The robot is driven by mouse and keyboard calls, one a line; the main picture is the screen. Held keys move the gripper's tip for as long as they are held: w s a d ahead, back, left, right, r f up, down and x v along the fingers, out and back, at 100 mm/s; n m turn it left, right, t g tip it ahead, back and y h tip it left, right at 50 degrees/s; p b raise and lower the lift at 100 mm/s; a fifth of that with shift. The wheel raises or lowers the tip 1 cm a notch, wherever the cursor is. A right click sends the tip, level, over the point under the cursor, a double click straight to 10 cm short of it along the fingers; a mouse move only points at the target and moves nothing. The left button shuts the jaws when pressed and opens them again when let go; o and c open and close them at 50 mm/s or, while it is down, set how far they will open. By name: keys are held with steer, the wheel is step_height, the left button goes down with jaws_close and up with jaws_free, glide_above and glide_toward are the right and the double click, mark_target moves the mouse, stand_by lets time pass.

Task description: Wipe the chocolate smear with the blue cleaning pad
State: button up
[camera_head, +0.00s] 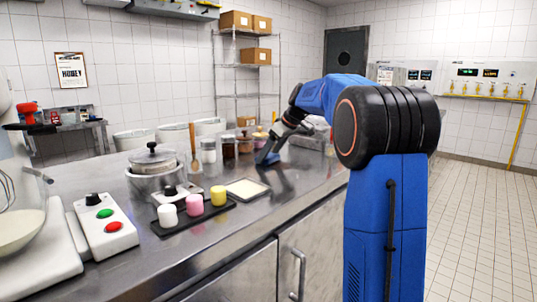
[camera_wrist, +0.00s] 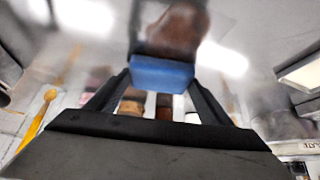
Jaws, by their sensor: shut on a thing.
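My gripper (camera_wrist: 160,85) is shut on the blue cleaning pad (camera_wrist: 161,73), which sits between the fingertips in the wrist view. The brown chocolate smear (camera_wrist: 178,27) lies on the steel counter just beyond the pad, and the pad's edge overlaps its near end in the picture. I cannot tell whether the pad touches the counter. In the head view my gripper (camera_head: 271,148) reaches down to the counter behind the cream board, with the blue pad (camera_head: 266,158) at its tip. The smear is not clear in the head view.
Several jars (camera_head: 229,147) and pale tubs stand left of and behind the gripper. A cream board (camera_head: 247,189) and a dark tray (camera_head: 172,228) with colored cups are nearer the front edge. A lidded pot (camera_head: 153,160) stands further left. Bare counter lies right of the board.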

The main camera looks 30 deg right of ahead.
mark_target(274, 158)
steer(key=shift+s+d+r, duration=0.1)
steer(key=shift+s+d, duration=0.1)
steer(key=shift+s, duration=0.4)
steer(key=shift+s+d+r, duration=0.1)
steer(key=shift+s+d, duration=0.1)
steer(key=shift+s, duration=0.35)
steer(key=shift+s+d+f, duration=0.15)
steer(key=shift+s+d, duration=0.3)
steer(key=shift+s, duration=0.8)
steer(key=shift+s+d+f, duration=0.1)
steer(key=shift+s+d, duration=0.35)
steer(key=shift+s, duration=0.75)
steer(key=shift+s+d+f, duration=0.15)
steer(key=shift+s+d, duration=0.3)
steer(key=shift+s, duration=0.8)
steer(key=shift+w+a, duration=0.1)
steer(key=shift+w, duration=0.05)
